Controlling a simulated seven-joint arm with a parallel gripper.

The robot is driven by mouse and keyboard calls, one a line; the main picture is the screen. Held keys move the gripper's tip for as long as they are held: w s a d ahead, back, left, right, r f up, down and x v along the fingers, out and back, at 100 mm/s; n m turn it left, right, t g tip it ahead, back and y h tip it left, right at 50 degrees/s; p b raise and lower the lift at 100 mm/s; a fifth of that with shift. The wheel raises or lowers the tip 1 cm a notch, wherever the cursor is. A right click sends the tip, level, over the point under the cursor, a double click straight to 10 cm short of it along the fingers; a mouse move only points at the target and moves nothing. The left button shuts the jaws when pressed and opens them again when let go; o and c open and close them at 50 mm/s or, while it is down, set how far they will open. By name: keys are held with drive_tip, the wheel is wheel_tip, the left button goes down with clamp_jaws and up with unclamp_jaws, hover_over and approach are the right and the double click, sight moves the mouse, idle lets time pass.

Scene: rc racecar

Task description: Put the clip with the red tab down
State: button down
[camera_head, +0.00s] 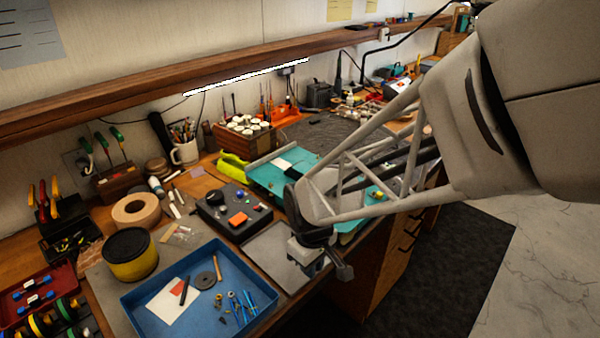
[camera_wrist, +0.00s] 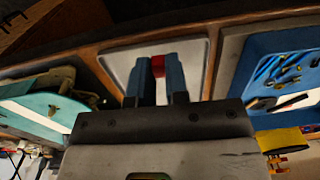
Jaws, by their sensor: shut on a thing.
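In the wrist view my gripper (camera_wrist: 158,74) is shut on a small red piece, the visible part of the clip with the red tab (camera_wrist: 158,66), between its two dark fingers. The rest of the clip is hidden by the fingers. A light grey pad (camera_wrist: 194,55) with a pale rim lies behind the fingertips in that view. In the head view my gripper (camera_head: 322,264) is at the front edge of the bench, by the right side of the grey pad (camera_head: 272,252). The clip cannot be made out there.
A blue tray (camera_head: 238,277) with tools and a white card lies left of the pad. A dark box with an orange square (camera_head: 238,219) stands behind it. A teal mat (camera_head: 267,179) lies behind my arm. A yellow tub (camera_head: 130,258) stands at the left.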

drive_tip(key=shift+w+a+f, duration=0.1)
drive_tip(key=shift+w+a, duration=0.2)
drive_tip(key=shift+w, duration=0.55)
drive_tip(key=shift+w+a+f, duration=0.1)
drive_tip(key=shift+w+a, duration=0.2)
drive_tip(key=shift+w, duration=0.55)
drive_tip(key=shift+f, duration=1.7)
drive_tip(key=shift+f, duration=0.1)
drive_tip(key=c, duration=1.1)
unclamp_jaws()
wheel_tip(320, 180, up, 12)
drive_tip(key=shift+r, duration=0.1)
